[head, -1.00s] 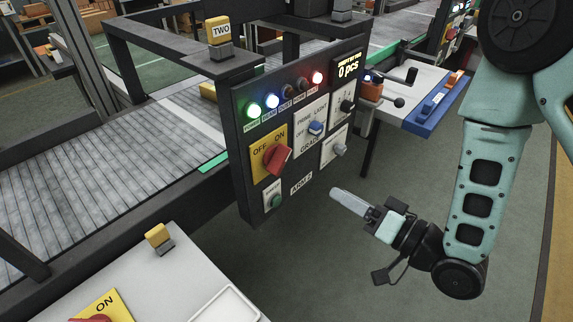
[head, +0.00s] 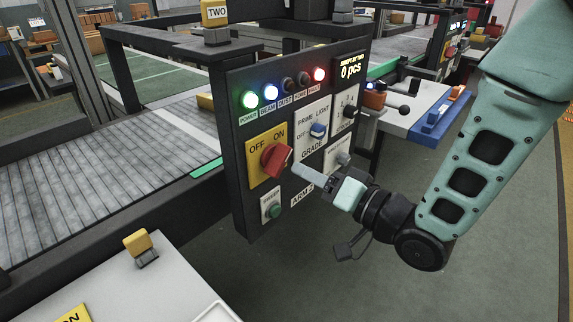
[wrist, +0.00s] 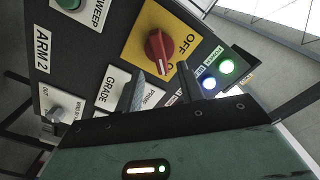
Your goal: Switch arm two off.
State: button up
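The ARM 2 panel (head: 235,130) stands upright in the head view. On its yellow OFF/ON plate (head: 256,150) is a red rotary switch (head: 276,159), its grip tilted to the upper right, toward ON. The switch also shows in the wrist view (wrist: 158,46), beyond the fingertips. My gripper (head: 298,172) is just right of the switch and in front of the panel. In the wrist view its two fingers (wrist: 160,75) are apart with nothing between them. Contact with the switch is not visible. The green POWER light (head: 249,99) is lit.
A white table (head: 120,285) is at lower left. Open floor (head: 400,290) lies right of the panel.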

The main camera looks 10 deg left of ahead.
aim_at(285, 163)
jog(key=x, duration=0.6)
jog(key=shift+w+a, duration=0.1)
grip_shut()
